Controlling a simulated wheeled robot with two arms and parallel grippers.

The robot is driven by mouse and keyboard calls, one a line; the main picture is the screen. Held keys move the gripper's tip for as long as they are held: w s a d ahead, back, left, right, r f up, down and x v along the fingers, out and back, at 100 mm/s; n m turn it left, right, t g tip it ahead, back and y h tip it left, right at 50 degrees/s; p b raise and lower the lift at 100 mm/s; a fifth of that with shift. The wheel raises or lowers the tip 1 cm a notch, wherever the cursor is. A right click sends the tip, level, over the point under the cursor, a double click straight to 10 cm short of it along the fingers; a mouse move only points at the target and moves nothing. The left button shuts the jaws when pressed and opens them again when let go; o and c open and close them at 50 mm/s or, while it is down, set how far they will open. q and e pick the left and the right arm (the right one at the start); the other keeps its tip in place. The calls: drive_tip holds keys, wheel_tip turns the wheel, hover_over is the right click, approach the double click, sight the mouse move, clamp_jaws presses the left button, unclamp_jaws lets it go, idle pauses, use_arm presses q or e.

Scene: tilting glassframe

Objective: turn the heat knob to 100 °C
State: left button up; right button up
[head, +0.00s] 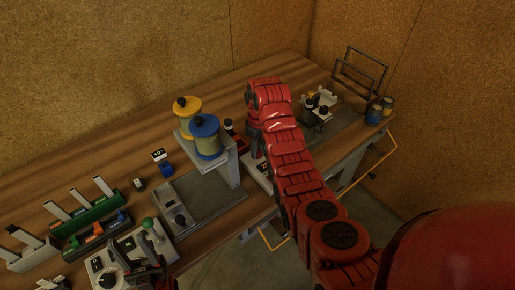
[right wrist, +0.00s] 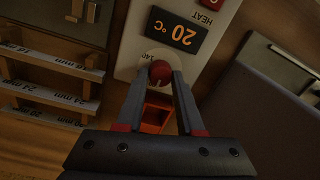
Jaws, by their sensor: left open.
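The heat knob (right wrist: 162,72) is small, round and red, with a pale dial ring around it. It sits on a light panel (right wrist: 128,62) below the word HEAT, which appears upside down in the right wrist view. The dark display (right wrist: 176,33) beside it reads 20 °C in orange. My right gripper (right wrist: 162,76) has a fingertip on each side of the knob, close against it, and looks shut on it. In the head view my red right arm hides the knob and most of the panel (head: 262,175). My left gripper (head: 149,262) is open at the lower left.
A grey stand with yellow (head: 186,107) and blue (head: 205,136) canisters is left of my right arm. Green trays (head: 95,207) and a control box with a green-topped lever (head: 148,223) are at the left. A black wire rack (head: 360,72) stands at the far right.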

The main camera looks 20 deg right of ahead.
drive_tip(key=shift+o, duration=0.5)
wheel_tip(320, 180, up, 17)
drive_tip(key=p, duration=1)
drive_tip(key=shift+w+d+r, duration=0.15)
drive_tip(key=shift+w+d, duration=0.15)
drive_tip(key=shift+d, duration=0.1)
